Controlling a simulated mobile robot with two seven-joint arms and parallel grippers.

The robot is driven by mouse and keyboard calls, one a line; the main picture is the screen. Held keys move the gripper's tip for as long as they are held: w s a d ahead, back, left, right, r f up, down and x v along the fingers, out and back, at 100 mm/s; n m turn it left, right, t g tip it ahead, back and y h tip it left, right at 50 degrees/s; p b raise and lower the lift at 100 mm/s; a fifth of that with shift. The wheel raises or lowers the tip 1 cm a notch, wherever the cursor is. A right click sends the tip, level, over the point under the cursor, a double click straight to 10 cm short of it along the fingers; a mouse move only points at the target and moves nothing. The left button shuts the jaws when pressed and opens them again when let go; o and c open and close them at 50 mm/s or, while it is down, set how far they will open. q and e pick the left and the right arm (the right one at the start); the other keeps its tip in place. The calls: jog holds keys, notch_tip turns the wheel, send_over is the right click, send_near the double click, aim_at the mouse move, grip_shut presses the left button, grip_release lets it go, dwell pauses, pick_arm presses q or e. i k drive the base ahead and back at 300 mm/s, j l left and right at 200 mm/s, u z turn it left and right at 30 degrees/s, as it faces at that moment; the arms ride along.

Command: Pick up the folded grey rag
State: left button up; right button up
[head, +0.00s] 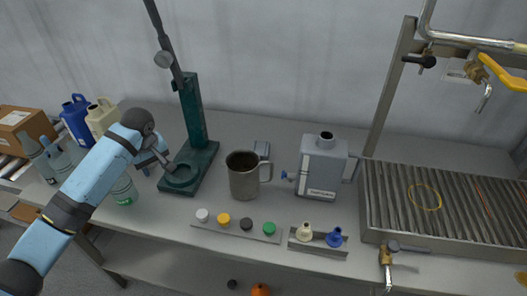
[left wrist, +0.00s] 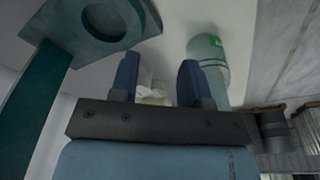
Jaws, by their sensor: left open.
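My left gripper (head: 156,165) is over the left part of the bench, beside the green stand. Its two blue fingers also show in the left wrist view (left wrist: 158,84), spread apart. A pale, crumpled-looking thing (left wrist: 151,92) shows partly between and beyond them; I cannot tell whether it is the rag or whether the fingers touch it. In the head view I cannot clearly make out a folded grey rag. My right gripper is not in view.
The green stand (head: 196,150) rises close right of my left gripper; a green-labelled bottle (head: 124,191) stands on its other side. The metal mug (head: 243,176), a grey canister (head: 321,170), a strip of coloured caps (head: 265,237) and a ribbed drainer (head: 390,205) stand further right.

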aim_at(262, 149)
jog(key=i+j+z, duration=0.1)
jog(key=j+z, duration=1.55)
jog(key=k+j, duration=0.05)
jog(key=j, duration=0.05)
